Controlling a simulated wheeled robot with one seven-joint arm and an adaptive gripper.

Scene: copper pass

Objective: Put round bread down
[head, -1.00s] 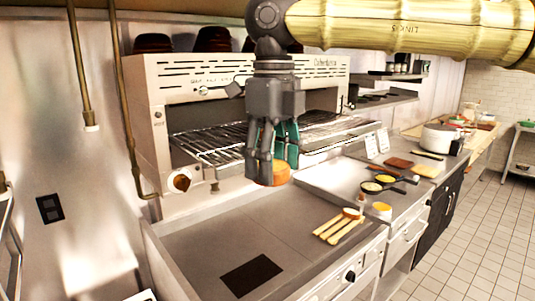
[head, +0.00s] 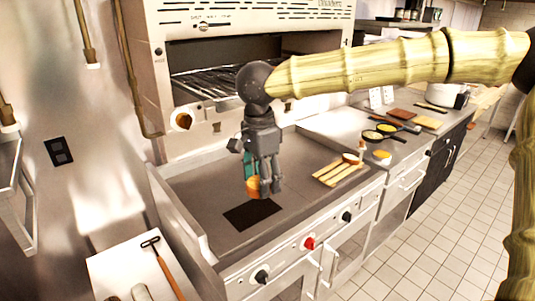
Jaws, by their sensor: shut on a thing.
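The round bread (head: 253,187) is orange-brown and held between the fingers of my gripper (head: 262,188), which points down and is shut on it. The gripper hangs over the grey flat cooktop, just above the back edge of a dark square patch (head: 253,215) on that surface. I cannot tell whether the bread touches the surface. The fingers hide part of the bread.
A steel grill oven with a rack (head: 213,88) stands behind. A slatted wooden piece (head: 337,172) lies right of the gripper, with pans (head: 378,135) farther right. A white board (head: 135,268) with a long-handled tool is at lower left. The cooktop's left part is clear.

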